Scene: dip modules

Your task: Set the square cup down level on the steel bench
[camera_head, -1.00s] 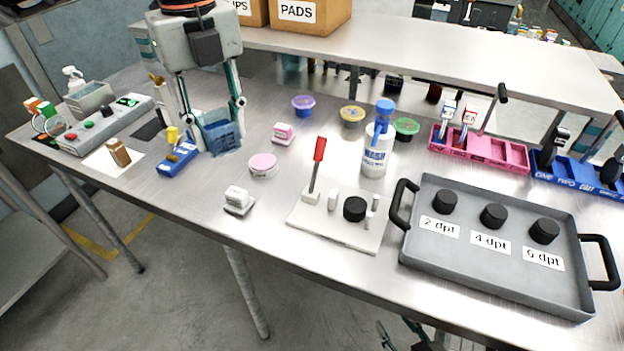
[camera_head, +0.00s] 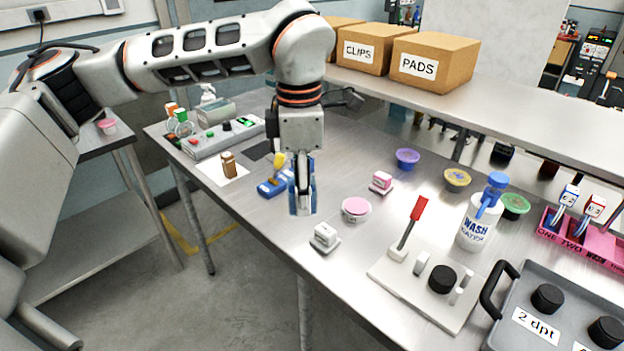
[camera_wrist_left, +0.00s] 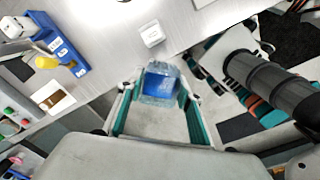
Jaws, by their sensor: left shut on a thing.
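My left gripper (camera_head: 302,195) is shut on the square cup (camera_head: 302,204), a clear bluish cup. The fingers mostly hide the cup in the head view. In the left wrist view, the cup (camera_wrist_left: 160,83) sits between the teal fingers with blue inside it. The cup appears near the front edge of the steel bench (camera_head: 270,232), just right of a blue holder. Whether its base touches the bench or hangs above it, I cannot tell. My right gripper is not in view.
The blue holder (camera_head: 270,188) with a yellow-topped item is close on the left. A white block on a grey base (camera_head: 325,238) and a pink-lidded tub (camera_head: 356,209) stand to the right. A white board with a red lever (camera_head: 408,230) is farther right.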

